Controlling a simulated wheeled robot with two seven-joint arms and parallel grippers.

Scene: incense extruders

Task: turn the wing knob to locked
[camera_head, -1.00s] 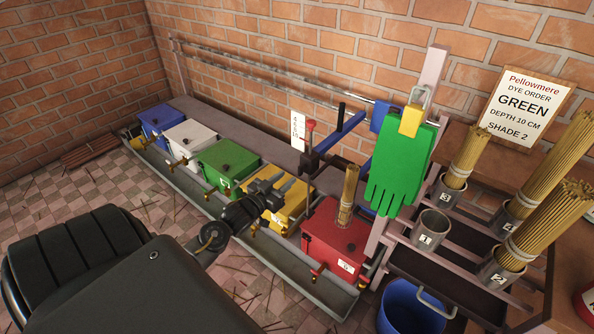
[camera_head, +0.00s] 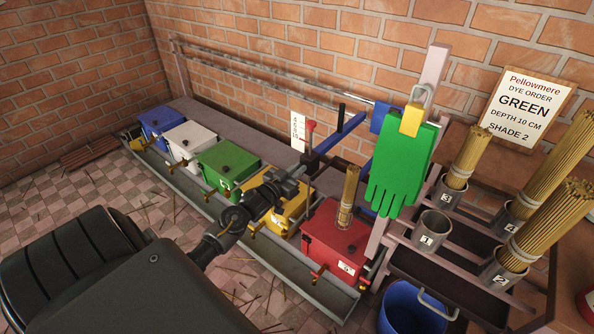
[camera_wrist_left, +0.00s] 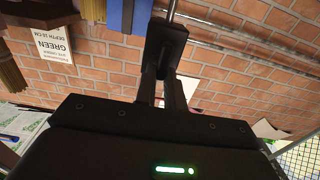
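A black clamp block (camera_head: 310,160) sits at the end of the blue arm (camera_head: 342,132), with a thin upright rod topped by a red knob (camera_head: 310,126) beside it. I cannot make out the wing knob itself as a separate shape. My left gripper (camera_head: 299,171) is at the black block, its fingertips touching or very close to it. In the left wrist view the two fingers (camera_wrist_left: 165,76) stand slightly apart below a dark block (camera_wrist_left: 172,42) with a rod above. The block hides the fingertips, so whether they grip anything is unclear. My right gripper is out of view.
Blue (camera_head: 160,121), white (camera_head: 188,140), green (camera_head: 228,164), yellow (camera_head: 280,213) and red (camera_head: 335,240) tanks line a trough below. An incense bundle (camera_head: 348,190) stands above the red tank. Green gloves (camera_head: 400,168) hang close on the right.

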